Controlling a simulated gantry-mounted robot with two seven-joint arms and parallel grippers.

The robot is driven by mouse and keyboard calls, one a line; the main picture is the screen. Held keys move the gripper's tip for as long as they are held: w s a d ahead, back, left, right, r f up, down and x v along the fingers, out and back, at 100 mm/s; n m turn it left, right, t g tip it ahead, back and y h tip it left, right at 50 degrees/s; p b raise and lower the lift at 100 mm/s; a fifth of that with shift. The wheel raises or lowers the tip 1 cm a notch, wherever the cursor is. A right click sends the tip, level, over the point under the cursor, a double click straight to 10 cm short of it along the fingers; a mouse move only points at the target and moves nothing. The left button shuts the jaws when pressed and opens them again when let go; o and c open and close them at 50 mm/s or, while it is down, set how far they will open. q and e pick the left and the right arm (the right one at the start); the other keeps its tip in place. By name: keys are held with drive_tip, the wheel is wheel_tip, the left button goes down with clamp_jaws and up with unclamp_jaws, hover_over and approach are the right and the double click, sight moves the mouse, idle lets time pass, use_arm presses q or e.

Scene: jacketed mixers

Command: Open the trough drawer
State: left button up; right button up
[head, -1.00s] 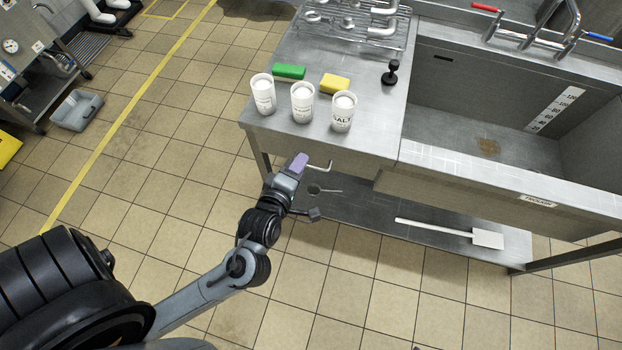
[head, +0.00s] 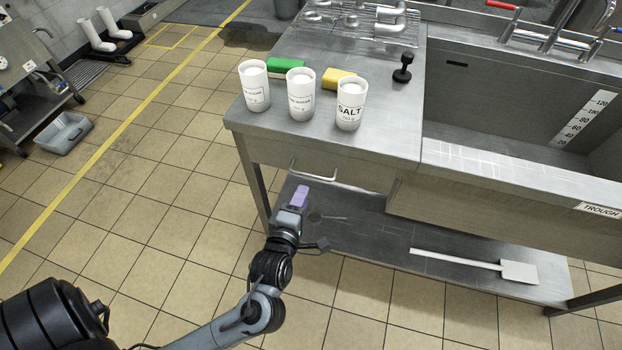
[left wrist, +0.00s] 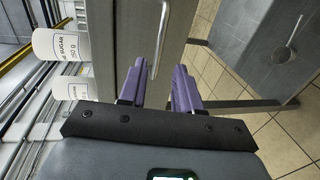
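The trough drawer's grey metal front (head: 350,174) sits under the counter, left of the trough, and looks closed. Its thin bar handle (head: 313,174) runs along the front; the handle also shows in the left wrist view (left wrist: 161,35). My left gripper (head: 300,197), with purple fingers, is just below and in front of the handle's left part in the head view. In the left wrist view the left gripper (left wrist: 160,78) is open and empty. The handle lies ahead, lined up with the gap between the fingers. I cannot tell whether they touch. My right gripper is not in view.
Three white cups, one a salt cup (head: 350,108), stand near the counter edge above the drawer. A green sponge (head: 286,66) and a yellow sponge (head: 339,79) lie behind them. A lower shelf (head: 380,240) holds a white paddle (head: 470,264). Floor in front is clear.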

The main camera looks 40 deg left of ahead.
sight(311, 176)
use_arm(q)
drive_tip(key=b+x, duration=0.3)
drive_tip(key=x, duration=0.6)
drive_tip(key=shift+w+a, duration=0.1)
clamp_jaws()
